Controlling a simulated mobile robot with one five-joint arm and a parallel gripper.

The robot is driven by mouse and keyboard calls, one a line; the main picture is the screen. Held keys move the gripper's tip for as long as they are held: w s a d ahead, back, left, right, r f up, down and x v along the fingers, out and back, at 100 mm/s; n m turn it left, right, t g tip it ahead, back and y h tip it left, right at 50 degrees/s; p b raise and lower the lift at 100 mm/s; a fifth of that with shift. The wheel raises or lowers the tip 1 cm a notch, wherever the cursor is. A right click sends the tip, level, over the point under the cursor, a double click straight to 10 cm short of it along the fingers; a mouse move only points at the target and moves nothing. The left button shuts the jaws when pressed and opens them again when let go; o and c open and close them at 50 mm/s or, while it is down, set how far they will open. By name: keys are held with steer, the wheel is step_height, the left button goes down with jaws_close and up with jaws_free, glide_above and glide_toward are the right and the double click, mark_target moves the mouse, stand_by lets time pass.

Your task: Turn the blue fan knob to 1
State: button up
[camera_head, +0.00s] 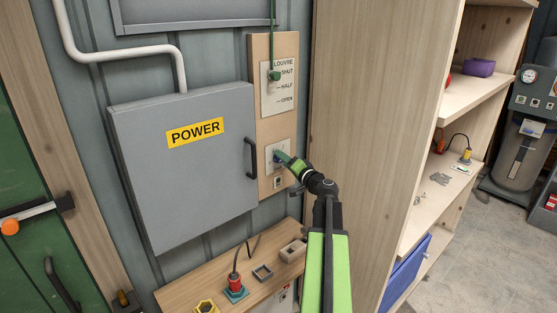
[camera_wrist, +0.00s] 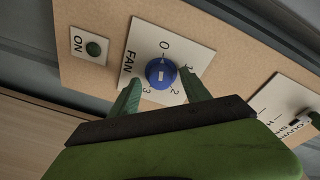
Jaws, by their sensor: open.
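The blue fan knob (camera_wrist: 161,73) sits on a white plate (camera_wrist: 194,54) marked FAN, with the numbers 0, 2 and 3 readable around it. A small white mark on the knob's edge faces the 0. The 1 is hard to make out near the right fingertip. My gripper (camera_wrist: 160,80) is open, with one green finger on each side of the knob and visible gaps to it. In the head view my gripper (camera_head: 284,160) is at the fan plate (camera_head: 272,148) and hides most of the knob.
An ON button (camera_wrist: 94,48) is beside the fan plate. The louvre plate (camera_head: 278,95) with its green lever is above it. A grey POWER box (camera_head: 185,185) stands out at left, a wooden shelf unit (camera_head: 370,130) at right. A small bench (camera_head: 215,290) with loose parts is below.

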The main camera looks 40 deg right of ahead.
steer(key=shift+a, duration=0.1)
steer(key=shift+w, duration=0.1)
jaws_close()
steer(key=shift+r+m+g+y+p, duration=0.2)
steer(key=shift+m+p, duration=0.25)
steer(key=shift+m, duration=1.65)
steer(key=shift+f+m+g+y+p, duration=0.15)
steer(key=shift+m+y+p, duration=0.3)
steer(key=shift+m, duration=1.65)
steer(key=shift+r+m+g+y+p, duration=0.15)
steer(key=shift+m+p, duration=0.35)
steer(key=shift+m, duration=1.6)
steer(key=shift+f, duration=0.15)
jaws_free()
